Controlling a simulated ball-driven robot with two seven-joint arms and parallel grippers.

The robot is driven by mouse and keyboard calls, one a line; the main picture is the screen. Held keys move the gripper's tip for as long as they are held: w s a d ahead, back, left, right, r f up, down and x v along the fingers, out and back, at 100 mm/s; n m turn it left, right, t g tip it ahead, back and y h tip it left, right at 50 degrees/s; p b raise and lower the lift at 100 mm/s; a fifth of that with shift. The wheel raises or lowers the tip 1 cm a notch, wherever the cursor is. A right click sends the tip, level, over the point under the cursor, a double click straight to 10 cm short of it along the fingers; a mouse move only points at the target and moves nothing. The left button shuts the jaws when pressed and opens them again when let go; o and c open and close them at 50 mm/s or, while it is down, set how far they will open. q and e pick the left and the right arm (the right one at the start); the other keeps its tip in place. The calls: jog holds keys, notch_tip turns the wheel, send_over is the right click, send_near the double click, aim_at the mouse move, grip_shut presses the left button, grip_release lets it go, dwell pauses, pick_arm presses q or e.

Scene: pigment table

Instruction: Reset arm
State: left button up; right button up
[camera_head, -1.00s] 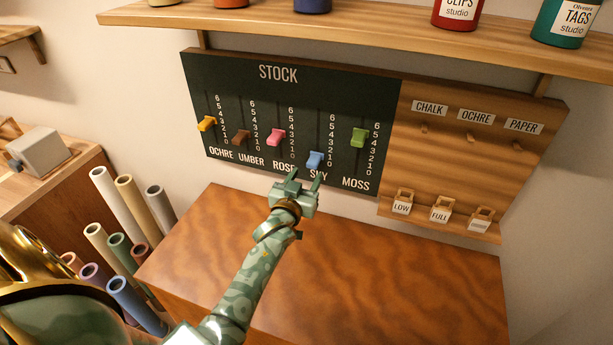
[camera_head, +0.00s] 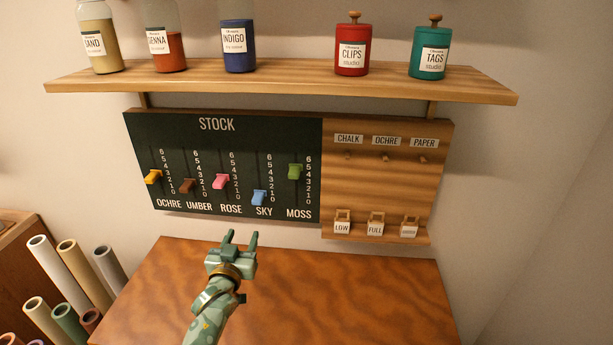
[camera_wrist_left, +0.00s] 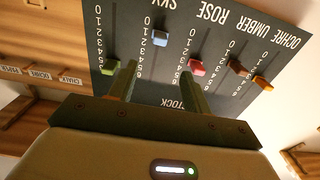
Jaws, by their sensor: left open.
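My left gripper (camera_head: 239,240) is open and empty, in front of and below the stock board (camera_head: 140,136), above the wooden table top. In the left wrist view its two fingers (camera_wrist_left: 158,84) point at the board and stand apart, with nothing between them. The board carries sliders: yellow ochre (camera_head: 153,177), brown umber (camera_head: 187,186), pink rose (camera_head: 220,181), blue sky (camera_head: 259,198) and green moss (camera_head: 295,172). Sky sits lowest and moss highest. The gripper is apart from all of them. My right gripper is in neither view.
A shelf (camera_head: 300,82) above holds jars and a red (camera_head: 352,50) and a teal (camera_head: 429,55) canister. A peg panel (camera_head: 385,190) with small tags is at the right of the board. Rolled tubes (camera_head: 65,272) stand at left. The table top (camera_head: 350,290) is clear.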

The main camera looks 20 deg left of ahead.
pick_arm(q)
jog(key=s+d+m+g, duration=0.3)
jog(key=s+m+g, duration=0.2)
jog(key=s, duration=0.9)
jog(key=s+d+m+g, duration=0.2)
jog(key=s+m+g, duration=0.3)
jog(key=s, duration=1)
jog(key=s+d+f+g+h+b, duration=0.1)
jog(key=s+d+f+b, duration=0.15)
jog(key=f, duration=1.05)
jog(key=s+d+f+n+g+h+b, duration=0.1)
jog(key=f+g+b, duration=0.15)
jog(key=f, duration=1.05)
jog(key=s+d+f+g+h+b, duration=0.15)
jog(key=f+b, duration=0.25)
jog(key=f, duration=0.9)
jog(key=s+f+n+g+b, duration=0.1)
jog(key=s+f+n+b, duration=0.2)
jog(key=s+f, duration=1.5)
jog(key=shift+s+a+g+b, duration=0.2)
jog(key=shift+a+g+b, duration=0.1)
jog(key=shift+b, duration=0.85)
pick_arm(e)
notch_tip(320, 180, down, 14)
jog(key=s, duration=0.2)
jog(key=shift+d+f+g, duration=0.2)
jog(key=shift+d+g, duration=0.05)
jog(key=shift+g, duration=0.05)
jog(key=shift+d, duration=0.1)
